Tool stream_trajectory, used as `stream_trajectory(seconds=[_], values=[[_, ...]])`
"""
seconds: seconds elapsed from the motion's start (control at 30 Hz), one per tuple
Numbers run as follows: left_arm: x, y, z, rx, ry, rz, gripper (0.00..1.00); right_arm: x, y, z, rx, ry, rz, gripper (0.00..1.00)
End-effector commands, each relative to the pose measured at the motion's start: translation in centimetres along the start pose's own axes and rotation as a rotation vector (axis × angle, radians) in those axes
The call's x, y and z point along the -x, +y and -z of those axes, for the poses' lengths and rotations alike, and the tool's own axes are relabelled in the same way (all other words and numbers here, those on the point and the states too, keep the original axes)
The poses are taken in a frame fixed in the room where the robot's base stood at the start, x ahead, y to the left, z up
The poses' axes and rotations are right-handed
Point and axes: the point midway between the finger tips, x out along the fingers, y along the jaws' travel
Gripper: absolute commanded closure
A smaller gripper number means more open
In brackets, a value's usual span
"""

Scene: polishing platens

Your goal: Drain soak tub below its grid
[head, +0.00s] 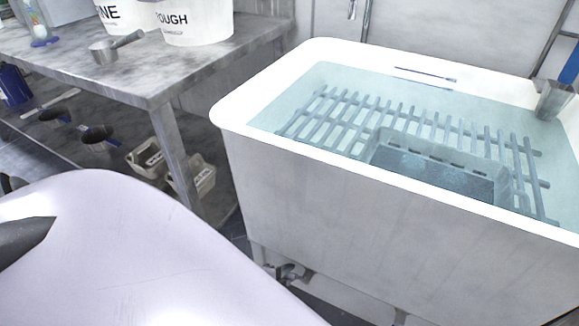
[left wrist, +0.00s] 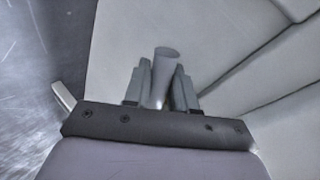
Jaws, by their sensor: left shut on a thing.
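The white soak tub (head: 330,215) stands at the right in the head view. Pale blue water (head: 290,105) fills it high and appears to cover the slatted grid (head: 335,125). A tray-like thing (head: 430,170) lies at the grid's front, under the water. A grey metal fitting (head: 290,272) shows low under the tub, partly hidden by my arm. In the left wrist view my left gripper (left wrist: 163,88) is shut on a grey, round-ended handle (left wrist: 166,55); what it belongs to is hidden. My left gripper cannot be made out clearly in the head view. My right gripper is out of view.
A grey bench (head: 150,75) at the left holds white buckets (head: 195,25) and a metal scoop (head: 115,45). Dark-handled pans (head: 97,135) and pale caddies (head: 190,175) sit beneath. A metal cup (head: 553,100) is at the tub's right rim.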

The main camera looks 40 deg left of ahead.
Motion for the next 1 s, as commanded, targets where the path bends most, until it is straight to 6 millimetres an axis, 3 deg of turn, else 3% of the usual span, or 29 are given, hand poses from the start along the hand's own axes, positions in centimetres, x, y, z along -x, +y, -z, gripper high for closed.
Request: stream_trajectory(seconds=[0.5, 1.0], values=[[1.2, -1.2, 0.2, -0.225, -0.155, -0.006, 1.00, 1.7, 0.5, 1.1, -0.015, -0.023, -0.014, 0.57], [1.2, -1.4, 0.2, -0.266, -0.179, -0.005, 1.00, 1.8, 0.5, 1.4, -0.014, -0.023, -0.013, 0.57]])
